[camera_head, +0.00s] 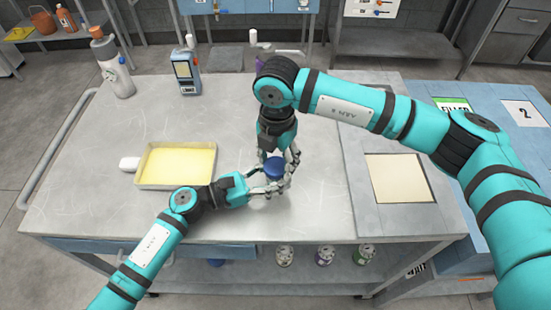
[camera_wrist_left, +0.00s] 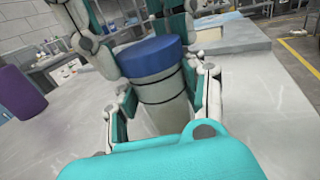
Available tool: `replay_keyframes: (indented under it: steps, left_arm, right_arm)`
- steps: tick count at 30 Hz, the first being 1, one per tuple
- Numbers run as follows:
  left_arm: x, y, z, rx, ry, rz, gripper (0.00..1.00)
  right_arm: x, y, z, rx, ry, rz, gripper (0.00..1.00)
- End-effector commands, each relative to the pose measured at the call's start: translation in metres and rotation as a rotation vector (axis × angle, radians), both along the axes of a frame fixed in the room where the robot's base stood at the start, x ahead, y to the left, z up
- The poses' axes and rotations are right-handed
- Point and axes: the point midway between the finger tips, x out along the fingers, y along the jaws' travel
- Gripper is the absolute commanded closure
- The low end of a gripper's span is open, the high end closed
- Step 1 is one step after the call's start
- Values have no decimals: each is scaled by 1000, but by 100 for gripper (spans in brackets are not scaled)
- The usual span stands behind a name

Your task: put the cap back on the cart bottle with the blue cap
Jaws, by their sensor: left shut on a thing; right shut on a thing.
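The cart bottle (camera_wrist_left: 165,110) is a pale grey cylinder standing upright on the cart's grey top. The blue cap (camera_head: 273,166) sits on top of it, level and in line with the body, and also shows in the left wrist view (camera_wrist_left: 152,57). Whether it is threaded tight cannot be seen. My left gripper (camera_head: 268,188) comes in from the left, shut around the bottle body. My right gripper (camera_head: 278,164) reaches down from above, its fingers shut around the cap. The fingers hide much of the bottle in the head view.
A tray of yellow liquid (camera_head: 142,182) lies left of the bottle. A blue-grey device (camera_head: 187,72) and a grey bottle (camera_head: 112,68) stand at the back left. A purple bottle (camera_wrist_left: 18,92) stands behind. A beige panel (camera_head: 398,178) lies right. The front top is clear.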

Motion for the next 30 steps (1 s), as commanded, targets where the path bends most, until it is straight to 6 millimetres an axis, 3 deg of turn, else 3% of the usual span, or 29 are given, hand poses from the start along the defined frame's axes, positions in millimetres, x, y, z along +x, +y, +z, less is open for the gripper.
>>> replay_keyframes:
  steps: [4,8,9,15,24,30]
  left_arm:
    - [-1,0,-1,2,1,-1,100]
    - [-1,0,-1,2,1,-1,100]
    - [-1,0,-1,2,1,-1,100]
    - [-1,0,-1,1,2,-1,100]
    - [-1,0,-1,1,2,-1,100]
    - [0,0,-1,1,2,-1,100]
  right_arm:
    - [0,-1,0,2,-1,-261,60]
    - [0,-1,1,2,-2,-246,60]
    - [0,-1,1,2,-2,-245,45]
    - [0,-1,0,1,-2,-243,20]
    - [0,-1,2,1,-2,-242,20]
    - [0,0,30,2,-5,-242,20]
